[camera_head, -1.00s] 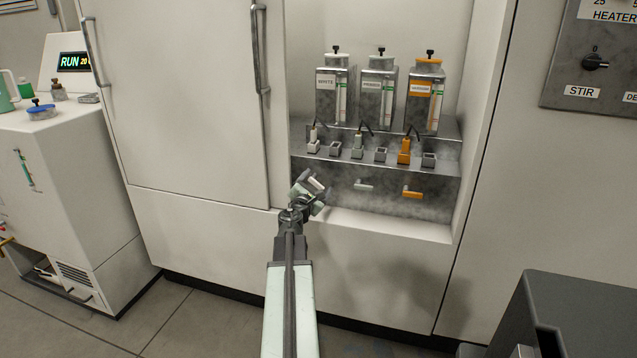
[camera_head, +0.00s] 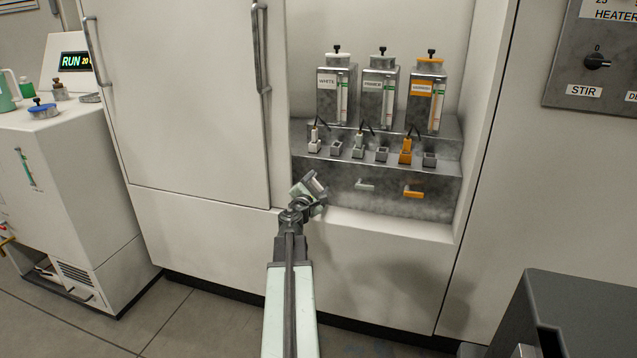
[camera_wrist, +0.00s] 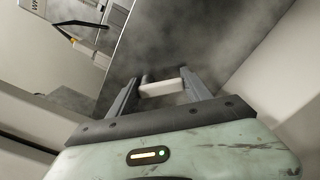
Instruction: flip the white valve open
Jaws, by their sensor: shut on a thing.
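The white valve handle (camera_wrist: 163,88) shows in the wrist view as a short pale bar on the grey metal front, lying across between my two fingers. My gripper (camera_wrist: 161,81) is shut on it, with one finger at each end of the bar. In the head view my gripper (camera_head: 314,186) is at the left of the lower front of the dispenser, below the tank labelled WHITE (camera_head: 328,95). My gripper hides the white valve there, so how far it is turned cannot be told.
To the right on the same front are a pale grey valve handle (camera_head: 365,185) and an orange one (camera_head: 413,192). Nozzles and small cups stand on the ledge above. The recess has side walls and a bottom sill (camera_head: 390,225).

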